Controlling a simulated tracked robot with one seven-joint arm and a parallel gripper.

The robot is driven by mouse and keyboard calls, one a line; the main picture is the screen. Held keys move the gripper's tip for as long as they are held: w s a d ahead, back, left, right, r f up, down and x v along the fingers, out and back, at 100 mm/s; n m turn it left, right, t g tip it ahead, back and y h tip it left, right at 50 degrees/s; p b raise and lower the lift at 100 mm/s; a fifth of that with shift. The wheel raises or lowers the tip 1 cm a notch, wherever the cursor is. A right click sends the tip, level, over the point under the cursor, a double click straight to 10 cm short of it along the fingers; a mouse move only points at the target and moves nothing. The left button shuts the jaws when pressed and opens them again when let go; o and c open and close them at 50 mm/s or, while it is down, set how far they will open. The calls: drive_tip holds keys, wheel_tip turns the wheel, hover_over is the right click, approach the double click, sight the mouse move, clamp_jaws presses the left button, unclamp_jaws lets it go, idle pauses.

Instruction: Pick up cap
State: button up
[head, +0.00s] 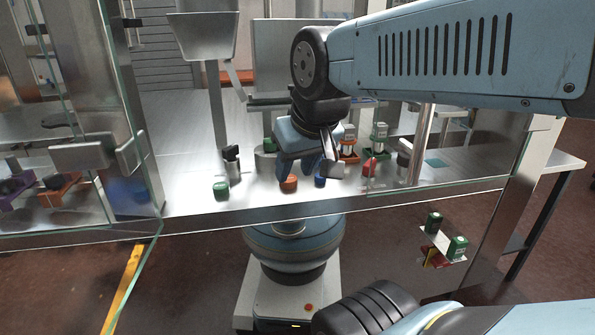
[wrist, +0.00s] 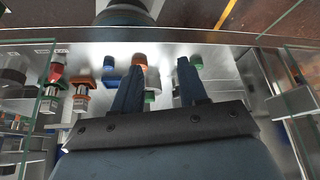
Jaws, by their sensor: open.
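Several small round caps sit on the metal work surface. A green cap (head: 221,189) is at the front left. An orange cap (head: 289,183), a blue cap (head: 320,181) and a red cap (head: 369,169) lie further right. My gripper (head: 295,172) is open and points down, just behind and above the orange cap. In the wrist view my gripper (wrist: 158,68) has nothing between its fingers. The orange cap (wrist: 139,59) shows by the left fingertip, the blue cap (wrist: 109,60) left of it, and the green cap (wrist: 196,61) beyond the right fingertip. Which cap is meant cannot be told.
A metal funnel (head: 203,36) stands on a post behind. A dark-topped vial (head: 232,165) is behind the green cap, and boxed vials (head: 379,141) stand at the right. Glass panels (head: 130,110) edge the left side. The front strip left of the green cap is clear.

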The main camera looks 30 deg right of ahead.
drive_tip(key=shift+w, duration=0.15)
drive_tip(key=o, duration=0.3)
drive_tip(key=shift+w+d+r, duration=0.2)
drive_tip(key=shift+w+d, duration=0.05)
drive_tip(key=shift+w, duration=0.1)
drive_tip(key=shift+o, duration=0.4)
drive_tip(key=w+d+r+g, duration=0.1)
drive_tip(key=w+d+g, duration=0.2)
drive_tip(key=w+d, duration=0.4)
drive_tip(key=shift+w+d+r+m, duration=0.3)
drive_tip(key=shift+w+m, duration=0.1)
drive_tip(key=shift+w, duration=0.8)
drive_tip(key=g, duration=0.3)
hover_over(320, 178)
drive_tip(key=w+d, duration=0.1)
drive_tip(key=d, duration=0.1)
wheel_tip(320, 178, down, 2)
drive_tip(key=shift+m, duration=0.3)
drive_tip(key=f, duration=0.8)
drive_tip(key=shift+w+a+f, duration=0.15)
drive_tip(key=shift+w+f, duration=0.05)
drive_tip(key=shift+f, duration=0.2)
drive_tip(key=shift+a+f, duration=0.2)
drive_tip(key=shift+f, duration=1.15)
drive_tip(key=shift+a+f, duration=0.2)
drive_tip(key=shift+f, duration=1.1)
